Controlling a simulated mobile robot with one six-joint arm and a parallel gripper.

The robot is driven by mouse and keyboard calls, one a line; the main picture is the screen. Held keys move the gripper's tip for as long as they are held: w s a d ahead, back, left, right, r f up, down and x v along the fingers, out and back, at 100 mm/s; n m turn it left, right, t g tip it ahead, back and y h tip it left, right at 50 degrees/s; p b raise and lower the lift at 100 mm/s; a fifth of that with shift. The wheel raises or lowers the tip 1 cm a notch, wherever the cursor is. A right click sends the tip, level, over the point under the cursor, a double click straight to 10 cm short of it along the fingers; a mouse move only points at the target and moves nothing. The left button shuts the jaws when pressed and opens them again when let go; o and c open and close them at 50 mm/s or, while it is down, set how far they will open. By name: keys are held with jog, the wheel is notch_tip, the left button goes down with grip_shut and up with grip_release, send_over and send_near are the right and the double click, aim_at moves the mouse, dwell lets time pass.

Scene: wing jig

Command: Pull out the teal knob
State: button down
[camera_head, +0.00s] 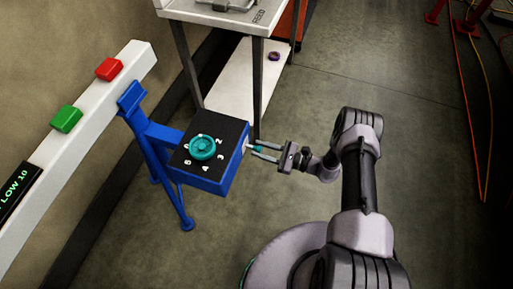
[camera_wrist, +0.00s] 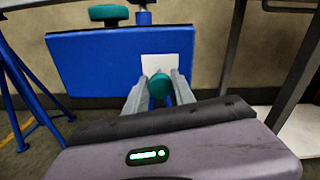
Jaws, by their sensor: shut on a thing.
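The teal knob (camera_wrist: 159,86) sits at a white plate (camera_wrist: 168,65) on the side of a blue box (camera_wrist: 95,68). In the wrist view my gripper (camera_wrist: 158,88) has one finger on each side of the knob and is shut on it. In the head view my gripper (camera_head: 262,151) reaches the box's right side from the right, and a bit of the teal knob (camera_head: 258,149) shows between the fingers. How far the knob stands out from the plate is hard to tell.
A teal dial (camera_head: 202,147) with numbers is on the box's black top. A blue stand (camera_head: 164,165) holds the box. A white beam (camera_head: 90,95) with red (camera_head: 109,69) and green (camera_head: 66,119) buttons runs at left. A table (camera_head: 222,16) stands behind.

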jog(key=shift+s+d, duration=0.3)
jog(key=shift+d, duration=0.35)
jog(key=c, duration=1.1)
grip_release()
jog(key=shift+d, duration=0.1)
jog(key=shift+o, duration=0.2)
jog(key=p+v, duration=0.2)
jog(key=v, duration=1.5)
jog(key=shift+d, duration=0.2)
